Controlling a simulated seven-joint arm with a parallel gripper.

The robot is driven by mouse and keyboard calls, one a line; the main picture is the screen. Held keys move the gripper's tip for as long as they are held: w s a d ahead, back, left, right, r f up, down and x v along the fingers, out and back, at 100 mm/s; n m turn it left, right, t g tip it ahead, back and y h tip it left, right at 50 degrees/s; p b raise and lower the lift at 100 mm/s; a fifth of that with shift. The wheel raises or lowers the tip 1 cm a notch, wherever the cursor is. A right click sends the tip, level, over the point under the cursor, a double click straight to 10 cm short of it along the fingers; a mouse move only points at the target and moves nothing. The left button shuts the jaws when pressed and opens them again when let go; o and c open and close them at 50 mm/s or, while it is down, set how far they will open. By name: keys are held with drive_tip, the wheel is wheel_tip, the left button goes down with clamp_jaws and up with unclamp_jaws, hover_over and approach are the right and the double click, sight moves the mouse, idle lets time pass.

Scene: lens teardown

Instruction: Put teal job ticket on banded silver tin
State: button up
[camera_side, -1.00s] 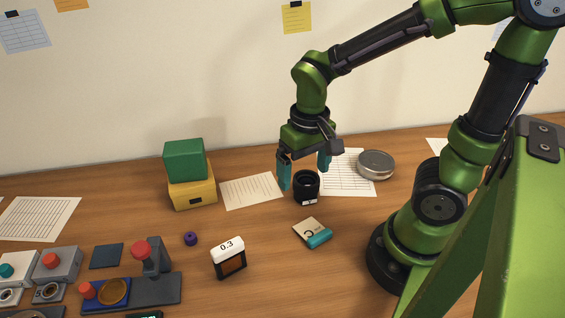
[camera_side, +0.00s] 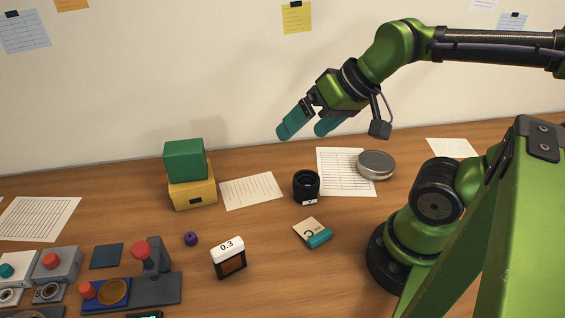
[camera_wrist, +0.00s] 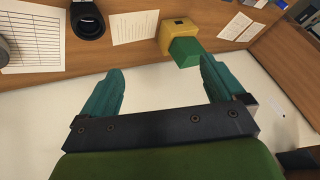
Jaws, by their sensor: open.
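The teal job ticket (camera_side: 313,232) is a small cream card with a dark mark and a teal end, lying on the wooden table in front of the black lens barrel. The banded silver tin (camera_side: 376,165) is round and low, standing at the right edge of a printed sheet, its lid bare. My gripper (camera_side: 303,131) is open and empty, raised well above the table and tilted, its teal fingers pointing down-left. In the wrist view its fingers (camera_wrist: 160,68) are spread apart with nothing between them. I cannot make out the ticket there.
The black lens barrel (camera_side: 306,187) stands between ticket and gripper. A green block (camera_side: 184,160) sits on a yellow box (camera_side: 193,192) at left. A 0.3-labelled bottle (camera_side: 229,257), a purple knob (camera_side: 190,239) and a red-knobbed fixture (camera_side: 151,265) stand front left.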

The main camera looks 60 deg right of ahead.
wheel_tip(320, 180, down, 5)
drive_tip(key=w+g, duration=0.2)
drive_tip(key=g, duration=0.9)
hover_over(319, 234)
drive_tip(key=w, duration=0.3)
drive_tip(key=f, duration=1.4)
drive_tip(key=shift+s+d, duration=0.15)
drive_tip(key=shift+d, duration=0.2)
drive_tip(key=shift+d+x, duration=0.15)
drive_tip(key=shift+x, duration=1.2)
drive_tip(key=shift+d+x, duration=0.1)
drive_tip(key=shift+x, duration=1.25)
drive_tip(key=shift+s, duration=0.2)
drive_tip(key=c, duration=1.2)
drive_tip(key=shift+r, duration=0.1)
